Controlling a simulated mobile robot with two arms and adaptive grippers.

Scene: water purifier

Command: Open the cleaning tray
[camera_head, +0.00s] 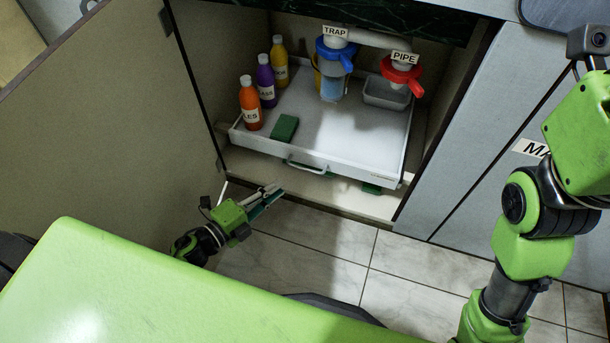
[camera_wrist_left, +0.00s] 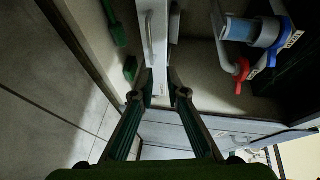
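The cleaning tray (camera_head: 345,120) is a shallow white tray inside the open cabinet. Its front panel carries a bar handle (camera_head: 306,165), which also shows in the left wrist view (camera_wrist_left: 150,38). My left gripper (camera_head: 268,196) is in front of the tray, below and left of the handle. In the left wrist view its two fingertips (camera_wrist_left: 162,84) are apart with nothing held between them. The handle and front panel lie ahead of the fingertips; I cannot tell the exact gap. My right arm shows at the right, but its gripper is out of view.
Orange (camera_head: 250,105), purple (camera_head: 266,80) and yellow (camera_head: 279,60) bottles and a green sponge (camera_head: 284,128) stand on the tray. A blue-capped trap (camera_head: 335,55) and red valve (camera_head: 401,75) hang above. The open cabinet door (camera_head: 110,100) bounds the left; tiled floor (camera_head: 320,235) lies in front.

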